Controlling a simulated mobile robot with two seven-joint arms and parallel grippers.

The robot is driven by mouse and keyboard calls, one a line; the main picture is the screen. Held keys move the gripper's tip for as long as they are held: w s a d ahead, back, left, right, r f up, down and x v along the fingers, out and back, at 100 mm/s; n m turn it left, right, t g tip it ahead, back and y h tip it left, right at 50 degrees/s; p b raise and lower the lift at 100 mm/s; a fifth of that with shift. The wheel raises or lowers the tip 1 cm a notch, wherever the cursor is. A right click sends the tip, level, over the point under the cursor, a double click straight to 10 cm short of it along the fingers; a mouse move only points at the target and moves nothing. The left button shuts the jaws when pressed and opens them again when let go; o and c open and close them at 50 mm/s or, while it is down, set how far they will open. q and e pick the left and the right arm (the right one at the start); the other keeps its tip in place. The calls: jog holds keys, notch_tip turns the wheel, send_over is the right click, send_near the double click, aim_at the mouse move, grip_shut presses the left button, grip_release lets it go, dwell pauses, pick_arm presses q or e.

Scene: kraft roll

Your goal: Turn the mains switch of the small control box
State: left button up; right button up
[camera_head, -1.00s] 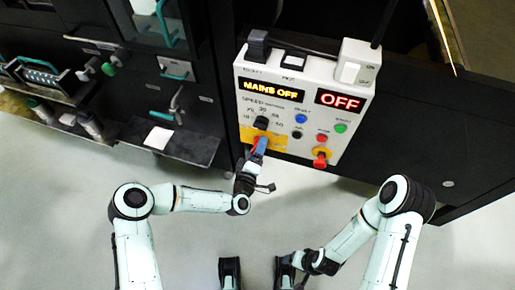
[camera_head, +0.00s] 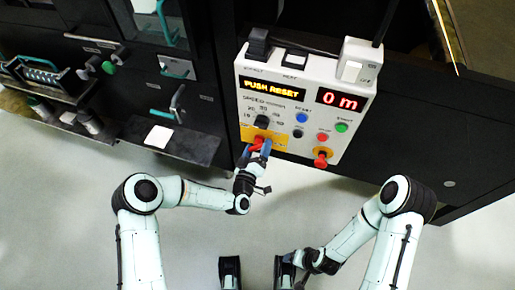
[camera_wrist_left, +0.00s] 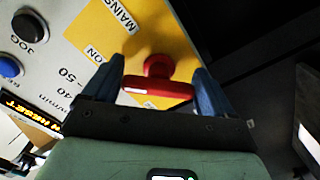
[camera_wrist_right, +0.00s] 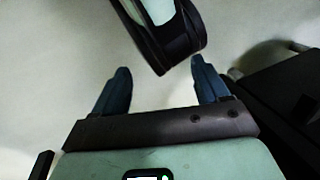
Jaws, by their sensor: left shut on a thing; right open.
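The small control box (camera_head: 355,110) is white, with its panel facing me in the head view. Its red mains switch (camera_head: 257,142) sits on a yellow plate at the lower left of the panel. My left gripper (camera_head: 258,151) is at this switch, shut on its handle. In the left wrist view the red handle (camera_wrist_left: 158,86) lies crosswise between the blue fingers, beside the ON label. The display (camera_head: 271,88) reads "PUSH RESET" and the other reads "0 m". My right gripper (camera_wrist_right: 160,68) is open and empty, low and away from the box.
A blue button (camera_head: 302,118), a green button (camera_head: 341,127) and a red knob on yellow (camera_head: 321,158) are on the same panel. A black speed dial (camera_head: 262,122) is just above the mains switch. Open floor lies below the box.

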pick_arm(q)
jog(key=o, duration=0.8)
jog(key=shift+o, duration=0.2)
jog(key=shift+s, duration=0.1)
jog(key=p+v, duration=0.1)
jog(key=v, duration=1.2)
pick_arm(e)
jog(key=shift+s+a+r+g, duration=0.15)
jog(key=shift+s+a+r, duration=0.1)
jog(key=shift+s+r, duration=0.25)
jog(key=shift+s+a+r+g, duration=0.15)
jog(key=shift+s+a+r, duration=0.15)
jog(key=shift+s, duration=0.25)
pick_arm(q)
jog(key=shift+s+a, duration=0.1)
